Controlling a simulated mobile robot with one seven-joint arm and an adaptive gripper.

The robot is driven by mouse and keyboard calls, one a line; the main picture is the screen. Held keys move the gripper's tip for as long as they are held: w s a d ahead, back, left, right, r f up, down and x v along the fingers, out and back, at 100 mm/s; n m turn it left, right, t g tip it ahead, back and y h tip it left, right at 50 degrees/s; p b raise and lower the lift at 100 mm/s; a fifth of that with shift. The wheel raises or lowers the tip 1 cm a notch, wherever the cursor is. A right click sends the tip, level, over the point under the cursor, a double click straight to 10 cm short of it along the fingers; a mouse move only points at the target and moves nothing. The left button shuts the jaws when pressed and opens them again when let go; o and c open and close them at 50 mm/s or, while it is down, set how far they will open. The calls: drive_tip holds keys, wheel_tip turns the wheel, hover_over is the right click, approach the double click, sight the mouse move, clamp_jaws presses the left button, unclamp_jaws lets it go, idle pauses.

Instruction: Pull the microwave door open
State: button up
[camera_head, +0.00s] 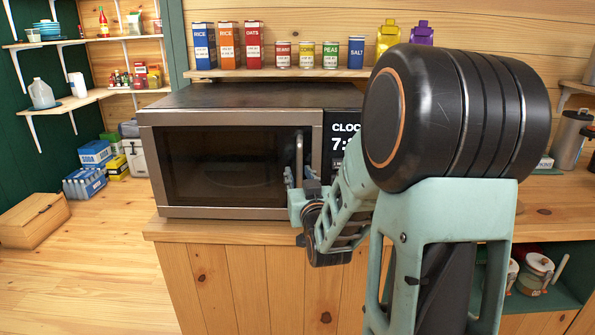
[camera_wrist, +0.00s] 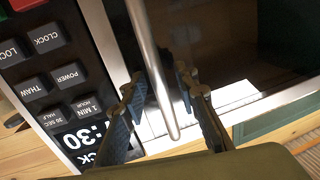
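The microwave (camera_head: 235,101) stands on the wooden counter with its dark-windowed door (camera_head: 222,165) shut flush to the body. The upright metal handle (camera_head: 299,152) is on the door's right side, beside the control panel. My gripper (camera_head: 301,174) is at the handle's lower part. In the wrist view, the handle (camera_wrist: 150,52) runs between the two open fingers of my gripper (camera_wrist: 160,82), with a gap visible on each side. Whether a finger touches it is unclear. The control panel (camera_wrist: 62,75) with its buttons is at the left there. My arm hides much of the panel in the head view.
A shelf above holds boxes and cans, including a blue rice box (camera_head: 204,46). The counter (camera_head: 215,230) extends right, with a metal canister (camera_head: 570,140). Space before the door's left part is clear.

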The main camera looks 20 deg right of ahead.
clamp_jaws()
idle(0.4)
drive_tip(key=shift+s, duration=0.15)
